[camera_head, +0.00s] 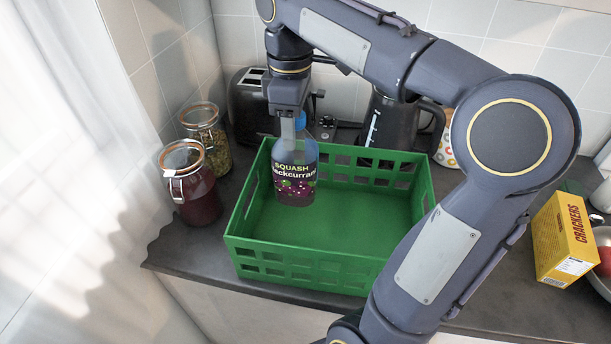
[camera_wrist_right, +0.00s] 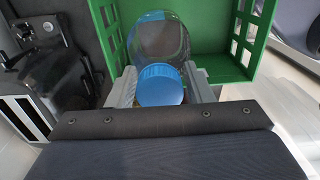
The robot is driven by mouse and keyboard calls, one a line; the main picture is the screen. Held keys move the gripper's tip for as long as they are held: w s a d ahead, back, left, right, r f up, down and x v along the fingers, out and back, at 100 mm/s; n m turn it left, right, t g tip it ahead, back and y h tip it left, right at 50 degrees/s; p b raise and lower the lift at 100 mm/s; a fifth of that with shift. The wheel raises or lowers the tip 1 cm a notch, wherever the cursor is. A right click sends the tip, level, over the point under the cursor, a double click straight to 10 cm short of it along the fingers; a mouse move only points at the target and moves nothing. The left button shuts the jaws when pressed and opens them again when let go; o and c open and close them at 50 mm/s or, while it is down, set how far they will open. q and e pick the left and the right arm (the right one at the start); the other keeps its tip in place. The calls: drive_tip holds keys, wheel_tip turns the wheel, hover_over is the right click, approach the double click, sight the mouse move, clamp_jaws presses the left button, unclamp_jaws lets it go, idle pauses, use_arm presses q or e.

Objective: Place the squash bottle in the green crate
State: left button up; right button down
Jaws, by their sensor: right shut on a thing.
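The squash bottle (camera_head: 296,177) is clear with a dark blackcurrant label and a blue cap. It hangs upright within the outline of the green crate (camera_head: 310,262), toward its back left; I cannot tell whether its base touches the crate floor. My right gripper (camera_head: 289,125) comes from above and is shut on the bottle near its cap. In the right wrist view the blue cap (camera_wrist_right: 160,85) sits between the two fingers (camera_wrist_right: 163,88), with the crate (camera_wrist_right: 222,70) around and beyond the bottle. The rest of the crate looks empty. My left gripper is not in view.
Two clip-top jars, one red (camera_head: 190,186) and one with greenish contents (camera_head: 208,138), stand left of the crate. A toaster (camera_head: 250,100) and a dark kettle (camera_head: 392,122) are behind it. A yellow crackers box (camera_head: 565,238) and a bowl (camera_head: 603,262) are at the right.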

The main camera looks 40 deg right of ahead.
sight(294, 154)
drive_tip(key=shift+f, duration=3.2)
drive_tip(key=shift+b, duration=0.3)
drive_tip(key=shift+f, duration=0.2)
drive_tip(key=c, duration=0.7)
unclamp_jaws()
drive_tip(key=shift+o, duration=0.2)
wheel_tip(294, 154, up, 12)
drive_tip(key=shift+r+p, duration=0.2)
drive_tip(key=shift+p, duration=0.75)
